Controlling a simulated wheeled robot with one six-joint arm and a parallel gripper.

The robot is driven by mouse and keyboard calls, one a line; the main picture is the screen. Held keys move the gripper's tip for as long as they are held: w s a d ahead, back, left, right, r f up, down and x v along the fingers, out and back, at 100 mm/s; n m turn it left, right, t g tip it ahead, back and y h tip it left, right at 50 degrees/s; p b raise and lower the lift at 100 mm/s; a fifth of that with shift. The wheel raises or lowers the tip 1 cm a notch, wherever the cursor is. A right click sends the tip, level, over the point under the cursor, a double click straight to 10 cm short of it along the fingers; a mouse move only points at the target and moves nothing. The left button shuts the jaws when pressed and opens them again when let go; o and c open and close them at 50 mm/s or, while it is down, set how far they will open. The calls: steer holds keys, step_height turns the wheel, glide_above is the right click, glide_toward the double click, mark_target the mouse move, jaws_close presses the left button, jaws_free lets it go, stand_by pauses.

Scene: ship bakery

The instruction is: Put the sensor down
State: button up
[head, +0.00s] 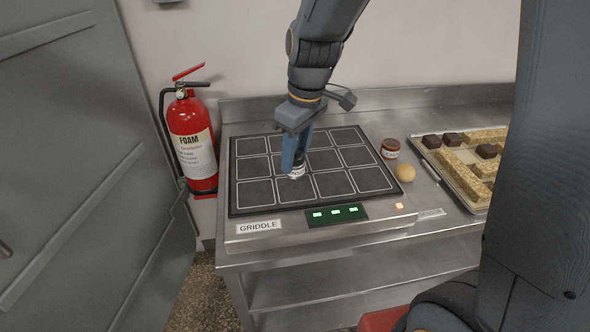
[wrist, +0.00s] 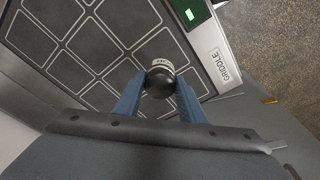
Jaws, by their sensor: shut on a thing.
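My gripper (wrist: 160,95) is shut on the sensor (wrist: 160,78), a small dark rounded thing with a pale labelled band. In the head view the sensor (head: 296,173) shows as a small pale and dark piece low between the blue fingers. It is over the middle of the griddle (head: 250,188), a dark plate marked with a grid of outlined squares. I cannot tell whether the sensor touches the plate.
A tray (head: 452,178) of bars and dark cakes lies further right. A lit control panel (head: 335,214) is at the griddle's front. A red fire extinguisher (head: 192,140) stands left. Most griddle squares are clear.

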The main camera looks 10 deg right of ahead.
mark_target(295, 171)
steer(key=shift+f+p, duration=0.45)
steer(key=shift+f, duration=2.05)
steer(key=shift+f, duration=0.15)
steer(key=o, duration=1.3)
steer(key=r+b, duration=0.1)
steer(key=r, duration=0.6)
steer(key=s+d+r+b, duration=0.1)
steer(key=r, duration=0.3)
steer(key=shift+s+d+r+b, duration=0.1)
steer(key=shift+r+b, duration=0.2)
steer(key=shift+s+d, duration=0.15)
steer(key=s+d+f+m, duration=0.2)
steer(key=s+f+m, duration=0.1)
steer(key=s+d+f+m, duration=0.3)
steer(key=f, duration=0.1)
steer(key=s+d+f+m+h, duration=0.1)
steer(key=s+d+f+m, duration=0.2)
steer(key=f, duration=0.1)
steer(key=shift+s+d, duration=0.1)
steer(key=shift+s, duration=0.2)
